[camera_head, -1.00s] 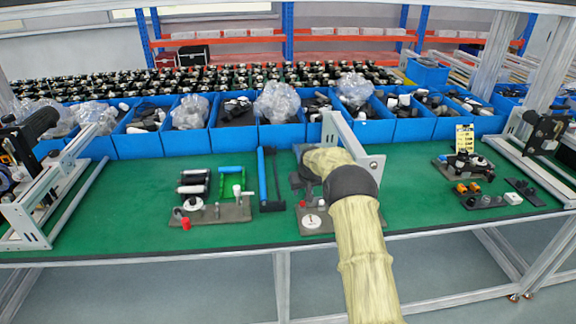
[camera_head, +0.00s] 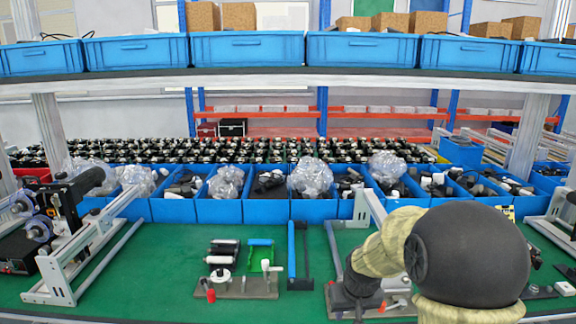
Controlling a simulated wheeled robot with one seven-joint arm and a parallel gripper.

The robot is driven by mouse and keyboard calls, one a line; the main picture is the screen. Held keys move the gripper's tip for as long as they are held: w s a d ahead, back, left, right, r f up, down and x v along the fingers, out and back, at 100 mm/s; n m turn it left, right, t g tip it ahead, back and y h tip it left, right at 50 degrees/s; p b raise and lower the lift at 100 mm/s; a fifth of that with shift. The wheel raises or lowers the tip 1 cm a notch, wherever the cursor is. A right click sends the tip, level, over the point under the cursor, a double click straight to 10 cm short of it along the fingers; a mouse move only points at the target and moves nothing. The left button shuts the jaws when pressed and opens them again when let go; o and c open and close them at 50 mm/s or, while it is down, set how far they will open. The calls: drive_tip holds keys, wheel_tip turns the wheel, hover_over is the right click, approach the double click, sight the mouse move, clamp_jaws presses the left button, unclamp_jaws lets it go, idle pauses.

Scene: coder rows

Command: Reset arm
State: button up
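My arm, in a pale yellow cover with a large dark joint, fills the lower right of the head view. My gripper (camera_head: 354,295) is the dark end of the arm, pointing down over the green bench (camera_head: 150,258) beside a right-hand fixture plate. Its fingertips are small and dark against the parts there, so I cannot tell whether it is open or shut, or whether it touches anything. My arm hides much of the right part of the bench.
A plate with rollers and a red knob (camera_head: 240,285) stands left of my gripper. Blue bins (camera_head: 225,211) of parts line the back. An upper shelf holds blue crates (camera_head: 247,47). A metal frame (camera_head: 85,250) stands at left. The bench's left middle is clear.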

drive_tip(key=s, duration=1.7)
drive_tip(key=shift+s+d+m+g, duration=0.25)
drive_tip(key=shift+s+m+g, duration=0.05)
drive_tip(key=shift+m+g, duration=0.1)
